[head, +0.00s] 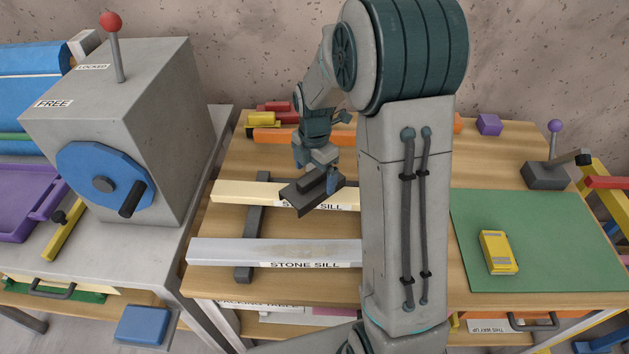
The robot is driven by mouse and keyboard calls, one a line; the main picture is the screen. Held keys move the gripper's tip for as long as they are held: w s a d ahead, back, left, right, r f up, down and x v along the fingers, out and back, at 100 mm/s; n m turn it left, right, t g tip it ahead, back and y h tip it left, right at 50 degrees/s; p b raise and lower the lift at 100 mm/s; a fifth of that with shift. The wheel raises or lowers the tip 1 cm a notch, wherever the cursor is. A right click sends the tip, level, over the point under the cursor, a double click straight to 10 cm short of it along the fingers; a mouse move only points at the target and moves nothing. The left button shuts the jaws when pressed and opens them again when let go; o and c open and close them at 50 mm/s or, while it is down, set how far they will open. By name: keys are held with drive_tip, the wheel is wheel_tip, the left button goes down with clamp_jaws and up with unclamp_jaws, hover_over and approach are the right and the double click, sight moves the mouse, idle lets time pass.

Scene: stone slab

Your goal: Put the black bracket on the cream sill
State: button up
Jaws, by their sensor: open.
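The black bracket (304,198) lies across the cream sill (238,192), tilted in the picture, and its lower part reaches past the sill's front edge. It hides part of the sill's label. It appears to rest on the sill, but I cannot tell whether it touches all along. My gripper (318,175) is right over the bracket, pointing down, with its jaws open around the bracket's raised part. One finger shows at the bracket's right side; the other is mostly hidden. My arm hides the right end of the cream sill.
A grey sill labelled STONE SILL (270,252) lies in front, with a dark crossbar (245,270) under both. A grey box with a blue wheel (105,182) stands left. Right are a green mat (560,240), a yellow block (497,252) and a lever (548,172). Coloured blocks (262,133) lie behind.

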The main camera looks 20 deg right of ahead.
sight(315, 174)
wheel_tip(315, 174, up, 8)
drive_tip(key=shift+f, duration=0.2)
drive_tip(key=shift+r, duration=0.3)
drive_tip(key=shift+s+r+m, duration=0.3)
drive_tip(key=shift+s, duration=0.05)
drive_tip(key=s+r+m+t, duration=0.1)
drive_tip(key=s+m, duration=0.9)
drive_tip(key=m, duration=0.1)
drive_tip(key=s+r+m+t, duration=0.2)
drive_tip(key=s+m, duration=0.8)
drive_tip(key=m, duration=0.1)
drive_tip(key=shift+s+a+r+m, duration=0.25)
drive_tip(key=shift+s+r+m, duration=0.05)
drive_tip(key=shift+s+m, duration=0.1)
